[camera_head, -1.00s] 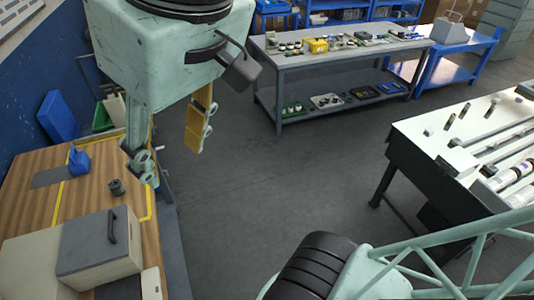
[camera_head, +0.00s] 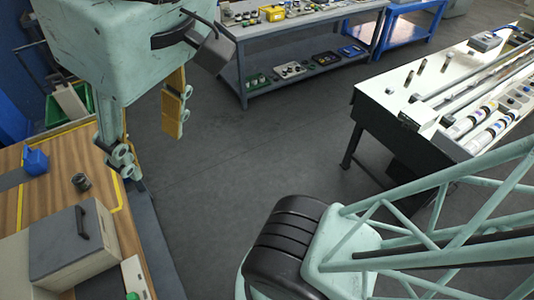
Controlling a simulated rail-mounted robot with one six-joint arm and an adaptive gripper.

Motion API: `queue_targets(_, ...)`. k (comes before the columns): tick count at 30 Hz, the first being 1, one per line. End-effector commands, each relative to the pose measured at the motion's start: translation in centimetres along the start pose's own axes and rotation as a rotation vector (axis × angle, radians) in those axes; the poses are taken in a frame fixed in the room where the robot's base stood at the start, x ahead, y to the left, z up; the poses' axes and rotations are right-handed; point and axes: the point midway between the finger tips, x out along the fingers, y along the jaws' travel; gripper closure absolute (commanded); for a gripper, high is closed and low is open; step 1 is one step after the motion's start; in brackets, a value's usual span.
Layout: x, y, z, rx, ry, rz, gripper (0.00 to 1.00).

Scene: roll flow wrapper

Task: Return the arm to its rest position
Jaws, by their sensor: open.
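My gripper (camera_head: 150,135) hangs at the upper left of the head view, below its pale green housing. Its two fingers are wide apart and nothing is between them. One finger shows its tan pad (camera_head: 174,104), and the other is at the right edge of the wooden bench (camera_head: 40,207) in the picture. My green lattice arm link and its black ribbed joint show at the lower right. Whether the gripper is over the bench or beside it I cannot tell exactly.
On the bench are a grey box with a handle (camera_head: 75,245), a dark cylindrical part (camera_head: 81,182) and a blue item (camera_head: 36,162). A white-topped machine (camera_head: 385,100) stands at right, a grey workbench (camera_head: 290,40) at the back. Open floor (camera_head: 240,150) lies between.

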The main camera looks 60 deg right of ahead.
Motion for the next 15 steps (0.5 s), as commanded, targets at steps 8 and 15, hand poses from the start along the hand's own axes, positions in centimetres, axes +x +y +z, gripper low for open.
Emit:
queue_targets(8,3.5,0.0,1.5,-0.001,-0.001,0.001,0.56)
queue_targets(15,6.1,0.0,2.5,-0.001,-0.001,0.000,0.56)
